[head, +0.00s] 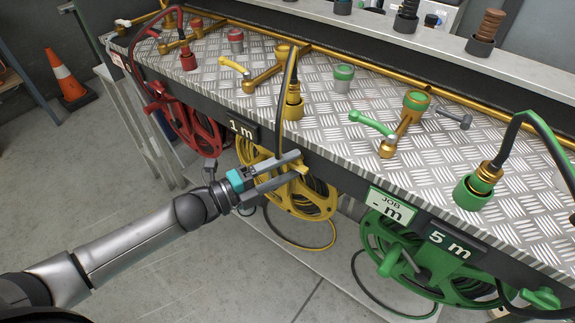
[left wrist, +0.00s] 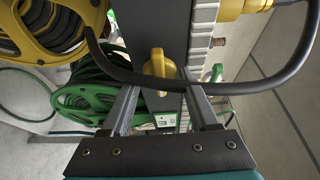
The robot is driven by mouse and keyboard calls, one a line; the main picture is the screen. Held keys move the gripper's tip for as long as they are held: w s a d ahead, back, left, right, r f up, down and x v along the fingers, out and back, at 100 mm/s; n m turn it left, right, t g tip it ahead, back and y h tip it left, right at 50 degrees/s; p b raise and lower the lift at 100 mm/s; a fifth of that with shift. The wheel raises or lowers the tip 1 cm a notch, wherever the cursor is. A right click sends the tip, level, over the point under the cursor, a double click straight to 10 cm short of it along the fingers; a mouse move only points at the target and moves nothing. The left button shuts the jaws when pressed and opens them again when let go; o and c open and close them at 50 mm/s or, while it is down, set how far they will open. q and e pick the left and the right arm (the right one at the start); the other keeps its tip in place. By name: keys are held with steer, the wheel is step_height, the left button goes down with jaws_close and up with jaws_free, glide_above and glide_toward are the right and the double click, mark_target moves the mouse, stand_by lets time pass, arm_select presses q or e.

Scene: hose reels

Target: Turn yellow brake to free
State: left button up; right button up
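The yellow reel (head: 312,203) hangs under the bench front, below the 1 m label. Its yellow brake (head: 302,167) is a small knob at the bench's dark front edge. In the left wrist view the brake (left wrist: 158,66) stands upright between the fingertips. My left gripper (head: 299,165) reaches in from the left, its two fingers apart, one on each side of the brake. In the left wrist view, gaps show between the fingers and the knob. Whether the brake's far side touches anything is hidden. My right gripper is not in view.
A black hose (head: 280,110) runs down from the yellow nozzle close by the gripper. A red reel (head: 190,125) hangs to the left and a green reel (head: 405,255) to the right. Valves and handles stand on the metal benchtop (head: 330,125). The floor at lower left is clear.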

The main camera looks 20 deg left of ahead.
arm_select(q)
steer(key=c, duration=0.6)
jaws_close()
